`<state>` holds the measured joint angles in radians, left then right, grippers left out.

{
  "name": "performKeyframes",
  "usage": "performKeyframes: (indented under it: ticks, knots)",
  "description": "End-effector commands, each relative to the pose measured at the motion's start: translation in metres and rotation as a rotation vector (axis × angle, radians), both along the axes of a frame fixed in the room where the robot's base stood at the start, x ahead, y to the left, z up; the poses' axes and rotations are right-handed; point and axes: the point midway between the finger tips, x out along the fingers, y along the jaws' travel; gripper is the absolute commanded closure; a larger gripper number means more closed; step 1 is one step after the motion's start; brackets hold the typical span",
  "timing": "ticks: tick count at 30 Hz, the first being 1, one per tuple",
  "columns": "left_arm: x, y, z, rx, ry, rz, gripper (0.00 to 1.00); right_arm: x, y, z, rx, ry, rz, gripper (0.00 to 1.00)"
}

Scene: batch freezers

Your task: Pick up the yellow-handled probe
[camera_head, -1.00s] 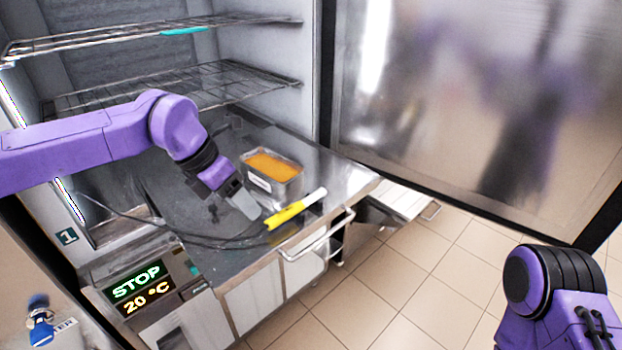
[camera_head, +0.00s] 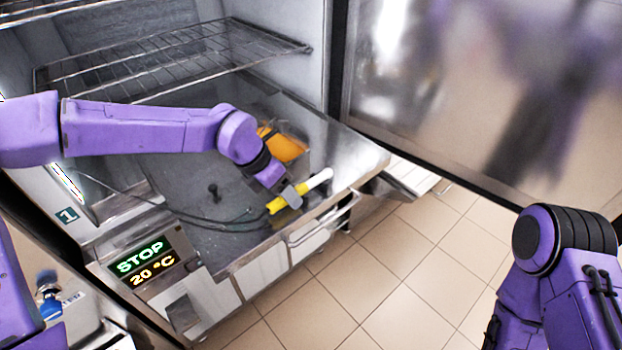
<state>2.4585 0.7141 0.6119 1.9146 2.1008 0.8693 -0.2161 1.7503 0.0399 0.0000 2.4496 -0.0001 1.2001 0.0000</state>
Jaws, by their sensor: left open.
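Whether the fingers touch the probe cannot be told. My right arm shows at the lower right, but its gripper is out of view.
A wire shelf (camera_head: 180,60) is above the arm. The open freezer door (camera_head: 450,100) is at the right. A display panel (camera_head: 141,262) reads STOP, 20 °C.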

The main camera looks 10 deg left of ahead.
Motion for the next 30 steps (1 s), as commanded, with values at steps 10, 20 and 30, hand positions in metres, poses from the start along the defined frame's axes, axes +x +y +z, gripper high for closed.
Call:
performKeyframes:
  ticks: [10, 20, 30]
  knots:
    - [0.000, 0.001, 0.000, -0.002, -0.001, 0.000, 0.96, 0.000, 0.000, 0.000, 0.001, 0.001, 0.000, 0.51]
    - [0.000, 0.001, 0.001, -0.001, 0.000, 0.000, 1.00, 0.000, 0.000, -0.001, 0.001, 0.001, 0.000, 0.51]
    - [-0.019, -0.007, 0.052, -0.003, -0.009, -0.003, 1.00, 0.000, 0.000, -0.019, 0.000, 0.000, 0.000, 0.51]
